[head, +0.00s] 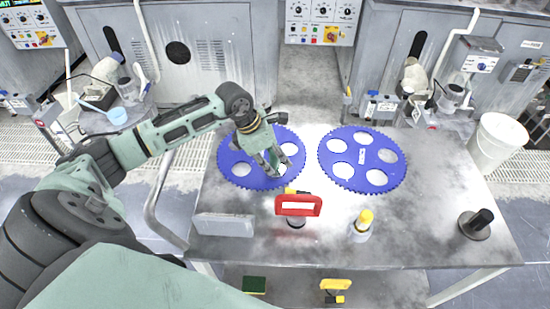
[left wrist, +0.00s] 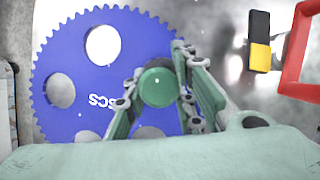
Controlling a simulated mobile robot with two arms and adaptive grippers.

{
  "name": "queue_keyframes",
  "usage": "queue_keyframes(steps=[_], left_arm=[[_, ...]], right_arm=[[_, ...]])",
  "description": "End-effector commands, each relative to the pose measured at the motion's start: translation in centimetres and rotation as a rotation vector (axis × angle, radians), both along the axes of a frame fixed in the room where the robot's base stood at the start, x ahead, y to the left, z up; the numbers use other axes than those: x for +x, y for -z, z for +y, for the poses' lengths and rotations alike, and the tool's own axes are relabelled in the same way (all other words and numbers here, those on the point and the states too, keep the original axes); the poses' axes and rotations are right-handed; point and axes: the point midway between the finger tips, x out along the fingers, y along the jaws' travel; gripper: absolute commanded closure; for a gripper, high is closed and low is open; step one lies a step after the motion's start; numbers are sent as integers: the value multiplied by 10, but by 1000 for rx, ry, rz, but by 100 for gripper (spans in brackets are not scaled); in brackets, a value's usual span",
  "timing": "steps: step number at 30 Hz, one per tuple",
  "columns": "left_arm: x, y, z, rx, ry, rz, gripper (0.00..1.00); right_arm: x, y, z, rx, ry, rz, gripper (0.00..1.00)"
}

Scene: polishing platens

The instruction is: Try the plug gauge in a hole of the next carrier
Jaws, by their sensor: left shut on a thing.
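Two blue toothed carriers with round holes lie flat on the metal table, a left one (head: 226,158) and a right one (head: 361,167). My left gripper (head: 271,168) is over the near right part of the left carrier, by one of its holes. It is shut on the plug gauge, whose round green end (left wrist: 157,87) shows between the fingers in the left wrist view. The same carrier (left wrist: 88,78) is behind it there. The gauge's lower end is hidden, so I cannot tell whether it is in a hole. My right gripper is not in view.
On the table (head: 420,215) are a red-handled tool (head: 298,199), a yellow-topped white bottle (head: 361,227), a grey block (head: 223,225) and a black-knobbed weight (head: 476,224). A white bucket (head: 497,142) stands at the right.

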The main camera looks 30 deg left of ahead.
Motion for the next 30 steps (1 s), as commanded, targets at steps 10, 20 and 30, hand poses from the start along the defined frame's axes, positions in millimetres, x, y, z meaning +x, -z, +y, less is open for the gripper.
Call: queue_keyframes(steps=[10,20,30], left_arm=[[1,3,0,-1,0,-4,73],[0,4,0,-1,0,-1,54],[-4,-8,4,2,1,0,54]], right_arm=[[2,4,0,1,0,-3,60],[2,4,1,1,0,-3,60],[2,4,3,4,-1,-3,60]])
